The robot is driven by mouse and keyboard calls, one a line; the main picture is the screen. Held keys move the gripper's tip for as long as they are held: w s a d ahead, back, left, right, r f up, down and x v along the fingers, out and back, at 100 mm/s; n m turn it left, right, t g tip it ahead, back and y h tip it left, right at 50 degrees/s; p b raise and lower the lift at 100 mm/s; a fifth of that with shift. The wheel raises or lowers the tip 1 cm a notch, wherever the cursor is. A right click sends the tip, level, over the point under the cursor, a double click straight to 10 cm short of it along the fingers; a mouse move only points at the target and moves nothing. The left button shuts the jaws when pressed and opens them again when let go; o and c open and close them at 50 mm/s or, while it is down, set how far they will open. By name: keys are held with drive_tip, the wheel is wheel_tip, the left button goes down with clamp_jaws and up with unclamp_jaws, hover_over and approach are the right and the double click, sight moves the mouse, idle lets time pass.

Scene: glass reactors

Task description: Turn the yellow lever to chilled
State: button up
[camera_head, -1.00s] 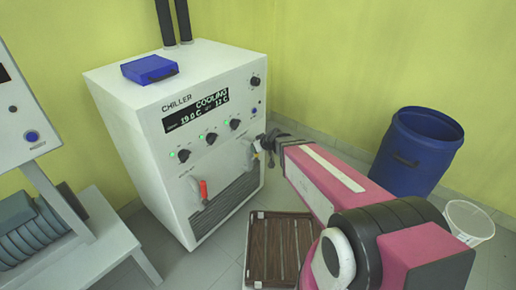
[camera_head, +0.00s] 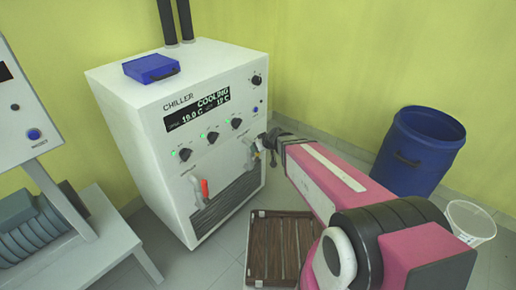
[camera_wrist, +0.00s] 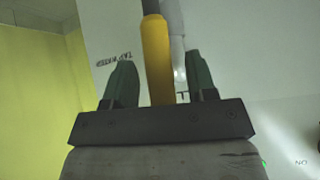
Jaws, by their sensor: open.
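The yellow lever (camera_wrist: 156,60) shows in the wrist view, upright in the picture, in front of a pale pipe on the white panel. My gripper (camera_wrist: 160,85) is open, with one dark green finger on each side of the lever. The lever's lower end is hidden behind the gripper's dark palm. In the head view my gripper (camera_head: 268,143) is at the right side of the chiller's front (camera_head: 181,150), and the lever is hard to make out there. The chiller display reads COOLING.
A red-handled valve (camera_head: 204,188) is lower left on the chiller front, below several black knobs. A blue box (camera_head: 150,68) lies on top. A brown slatted tray (camera_head: 258,272) is on the floor. A blue barrel (camera_head: 420,155) and white bucket (camera_head: 468,221) stand at right.

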drive_tip(key=v, duration=1)
drive_tip(key=s+d+f+m+g+h, duration=0.2)
drive_tip(key=s+d+m+g+h, duration=0.1)
drive_tip(key=d, duration=0.6)
drive_tip(key=s+d+f+m+g+h, duration=0.2)
drive_tip(key=s+d+m+g+h, duration=0.1)
drive_tip(key=d, duration=0.5)
drive_tip(key=shift+s+d+f+m, duration=0.4)
drive_tip(key=shift+s+m, duration=0.5)
drive_tip(key=shift+s, duration=0.25)
